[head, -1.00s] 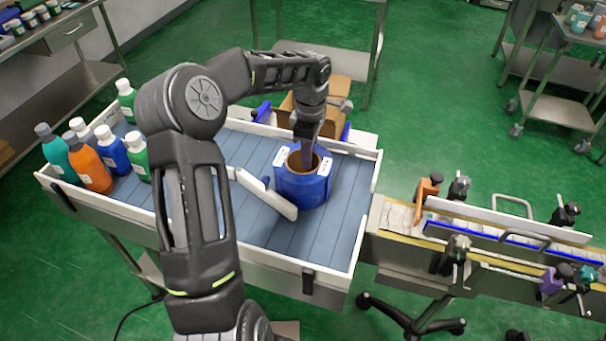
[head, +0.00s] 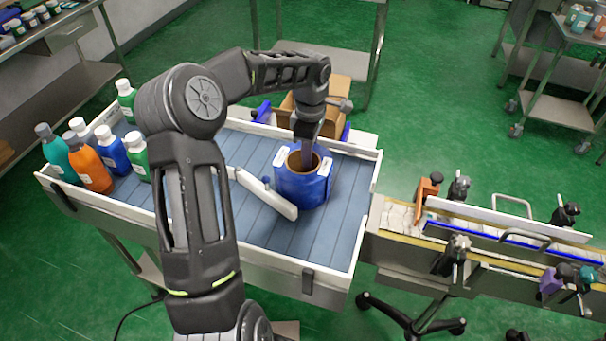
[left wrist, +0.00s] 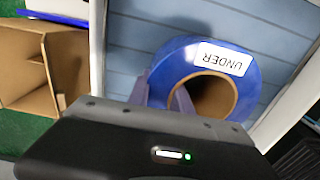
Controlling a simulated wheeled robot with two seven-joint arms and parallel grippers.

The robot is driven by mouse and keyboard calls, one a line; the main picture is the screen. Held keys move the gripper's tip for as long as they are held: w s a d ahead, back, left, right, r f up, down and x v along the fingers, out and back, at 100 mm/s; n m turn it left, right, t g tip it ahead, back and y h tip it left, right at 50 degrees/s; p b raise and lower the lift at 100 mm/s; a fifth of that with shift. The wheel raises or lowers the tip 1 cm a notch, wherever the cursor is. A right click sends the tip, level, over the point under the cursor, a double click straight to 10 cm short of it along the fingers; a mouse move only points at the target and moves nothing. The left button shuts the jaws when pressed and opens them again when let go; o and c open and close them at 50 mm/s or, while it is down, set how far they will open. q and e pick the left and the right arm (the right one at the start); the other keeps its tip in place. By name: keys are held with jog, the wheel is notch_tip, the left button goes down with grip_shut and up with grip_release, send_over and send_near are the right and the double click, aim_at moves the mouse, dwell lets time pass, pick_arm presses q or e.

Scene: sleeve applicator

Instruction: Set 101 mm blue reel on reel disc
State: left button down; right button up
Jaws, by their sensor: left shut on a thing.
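The blue reel (head: 316,188) has a brown core and white labels. It stands at the right end of the blue-grey slatted table (head: 240,207), its open core facing up. My left gripper (head: 306,157) comes down from above and is shut on the reel's wall, one finger inside the core and one outside. In the left wrist view the reel (left wrist: 248,92) shows a label reading "UNDER", and the gripper (left wrist: 163,98) straddles its wall. I cannot make out a reel disc; whatever lies under the reel is hidden. My right gripper is not in view.
A white guide bar (head: 265,194) lies left of the reel. Several bottles (head: 92,170) stand at the table's left end. A cardboard box (head: 312,108) sits behind the table. A conveyor with rails (head: 510,225) adjoins at right. White walls (head: 368,190) edge the table.

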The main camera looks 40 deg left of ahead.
pick_arm(q)
jog(key=shift+w+r, duration=0.1)
dwell(0.4)
jog(key=shift+r, duration=0.1)
jog(key=shift+r, duration=0.15)
notch_tip(320, 180, up, 10)
jog(key=shift+f+b, duration=0.25)
jog(key=shift+b, duration=0.35)
jog(key=shift+r, duration=0.1)
